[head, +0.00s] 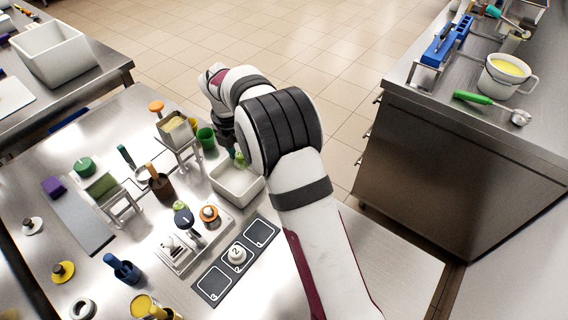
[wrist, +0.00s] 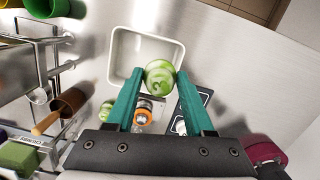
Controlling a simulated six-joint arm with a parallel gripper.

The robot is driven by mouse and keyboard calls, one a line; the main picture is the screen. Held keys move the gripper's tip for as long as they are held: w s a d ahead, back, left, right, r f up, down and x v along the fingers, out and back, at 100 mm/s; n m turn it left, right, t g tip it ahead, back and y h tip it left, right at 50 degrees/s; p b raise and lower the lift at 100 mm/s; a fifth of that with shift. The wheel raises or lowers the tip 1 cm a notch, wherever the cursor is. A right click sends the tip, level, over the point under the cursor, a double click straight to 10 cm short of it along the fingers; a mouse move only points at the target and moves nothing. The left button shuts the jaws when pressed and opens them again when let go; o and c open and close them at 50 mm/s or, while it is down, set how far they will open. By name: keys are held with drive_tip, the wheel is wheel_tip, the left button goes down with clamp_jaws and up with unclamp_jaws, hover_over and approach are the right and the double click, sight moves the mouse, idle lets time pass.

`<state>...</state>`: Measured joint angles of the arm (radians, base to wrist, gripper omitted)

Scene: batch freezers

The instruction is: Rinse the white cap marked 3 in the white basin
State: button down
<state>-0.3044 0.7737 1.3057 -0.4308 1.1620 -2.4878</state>
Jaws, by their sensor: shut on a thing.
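The white basin (head: 225,190) stands on the steel table, partly hidden by my arm in the head view; it shows empty in the wrist view (wrist: 138,48). My gripper (wrist: 160,75) is shut on a round green cap (wrist: 159,80) with a pale mark too blurred to read surely. The green cap is over the basin's near edge; its height is unclear. In the head view my gripper is mostly hidden by my arm. A white cap (head: 237,256), with a mark like a 2, sits on the middle square of a black strip. I see no white cap clearly marked 3.
A rack with an orange-topped piece (head: 209,213) stands close in front of the basin. Green cups (head: 206,138) and a metal stand with a tub (head: 176,128) are behind and left. A brown cup with a handle (head: 160,185) is left.

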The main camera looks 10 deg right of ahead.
drive_tip(key=shift+w+a, duration=0.15)
drive_tip(key=shift+a, duration=0.55)
drive_tip(key=shift+a+f, duration=0.1)
drive_tip(key=shift+f, duration=5.1)
drive_tip(key=shift+r, duration=4.05)
drive_tip(key=shift+r, duration=2)
